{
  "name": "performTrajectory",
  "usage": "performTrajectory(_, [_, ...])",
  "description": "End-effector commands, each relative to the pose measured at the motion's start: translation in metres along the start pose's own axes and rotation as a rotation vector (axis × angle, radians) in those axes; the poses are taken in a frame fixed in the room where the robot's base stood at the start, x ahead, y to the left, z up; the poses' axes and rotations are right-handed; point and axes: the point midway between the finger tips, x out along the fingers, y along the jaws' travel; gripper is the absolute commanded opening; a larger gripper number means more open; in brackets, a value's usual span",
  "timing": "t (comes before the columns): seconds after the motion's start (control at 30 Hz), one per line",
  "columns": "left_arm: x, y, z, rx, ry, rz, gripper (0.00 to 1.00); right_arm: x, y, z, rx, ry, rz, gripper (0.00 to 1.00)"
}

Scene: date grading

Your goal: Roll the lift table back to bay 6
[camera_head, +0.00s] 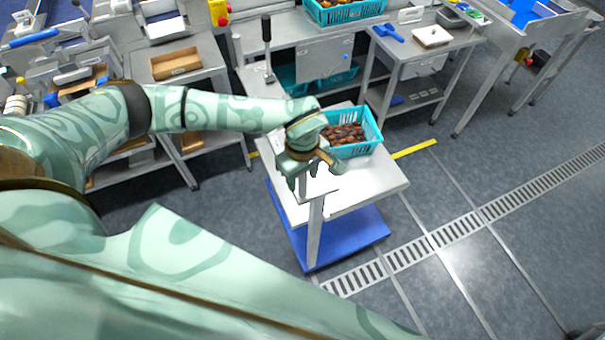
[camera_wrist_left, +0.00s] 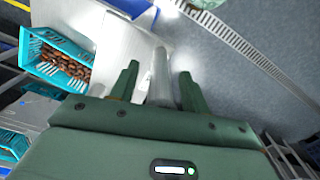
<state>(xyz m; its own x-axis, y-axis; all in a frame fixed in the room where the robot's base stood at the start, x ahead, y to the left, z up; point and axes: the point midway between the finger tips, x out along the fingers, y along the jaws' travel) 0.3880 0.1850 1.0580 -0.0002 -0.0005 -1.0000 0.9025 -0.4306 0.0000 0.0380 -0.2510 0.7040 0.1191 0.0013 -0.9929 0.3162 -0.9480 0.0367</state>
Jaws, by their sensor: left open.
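The lift table (camera_head: 375,185) has a pale top, a blue base (camera_head: 352,238) and a grey upright post (camera_head: 315,235) at its near side. A turquoise crate (camera_head: 372,131) of brown dates stands on its top; the crate also shows in the left wrist view (camera_wrist_left: 41,58). My left gripper (camera_head: 315,172) is at the near-left side of the table, above the post. In the left wrist view its fingers (camera_wrist_left: 159,70) are apart, with a pale grey bar (camera_wrist_left: 160,85) between them. I cannot tell whether they touch it. My right gripper is out of view.
A workbench (camera_head: 310,50) with crates stands behind the table, and a side table (camera_head: 425,60) is at the back right. Yellow floor tape (camera_head: 414,149) shows right of the lift table. A drain grate (camera_head: 460,227) crosses the floor; the floor at right is clear.

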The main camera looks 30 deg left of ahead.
Motion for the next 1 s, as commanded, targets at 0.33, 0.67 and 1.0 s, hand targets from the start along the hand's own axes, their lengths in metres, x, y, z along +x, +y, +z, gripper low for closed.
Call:
performTrajectory(0.33, [0.0011, 0.0002, -0.0003, 0.000, 0.001, 0.000, 0.24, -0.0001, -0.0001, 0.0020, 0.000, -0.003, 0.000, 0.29])
performTrajectory(0.67, [0.0009, 0.0000, -0.0004, -0.001, 0.000, 0.000, 0.00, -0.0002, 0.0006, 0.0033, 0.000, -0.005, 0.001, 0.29])
performTrajectory(1.0, [0.0007, 0.0000, -0.0005, -0.002, 0.000, 0.000, 0.00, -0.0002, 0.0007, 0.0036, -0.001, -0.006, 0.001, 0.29])
